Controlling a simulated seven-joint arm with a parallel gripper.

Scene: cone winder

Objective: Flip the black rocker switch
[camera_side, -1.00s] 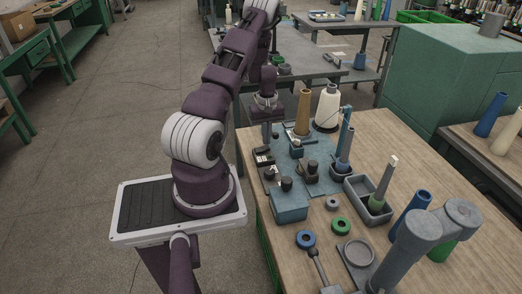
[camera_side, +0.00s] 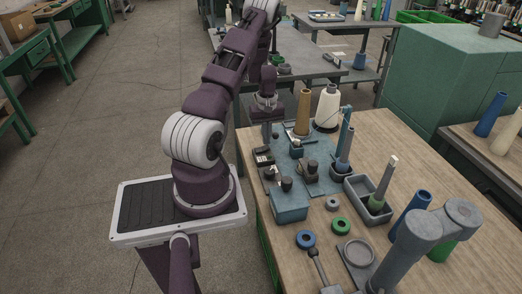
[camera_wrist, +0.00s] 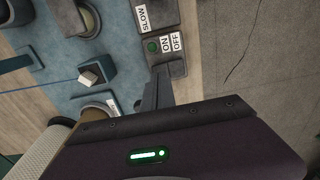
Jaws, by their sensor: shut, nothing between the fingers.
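The switch box (camera_wrist: 178,49) carries ON and OFF labels and a round green part, at the top middle of the wrist view. In the side view the small dark box (camera_side: 263,156) sits at the near-left edge of the blue-grey machine plate. My gripper (camera_wrist: 160,72) is shut and empty, its fingertips at the lower edge of the switch box. In the side view my gripper (camera_side: 266,138) points down just behind the box. The black rocker is not clear; my fingertips partly cover that area, and I cannot tell whether they touch it.
A box labelled SLOW (camera_wrist: 155,14) adjoins the switch box. A brown cone (camera_side: 303,112) and a white yarn cone (camera_side: 328,107) stand close by. A grey tray (camera_side: 369,200) and rings lie on the wooden table (camera_side: 400,150). Open floor lies left of the table.

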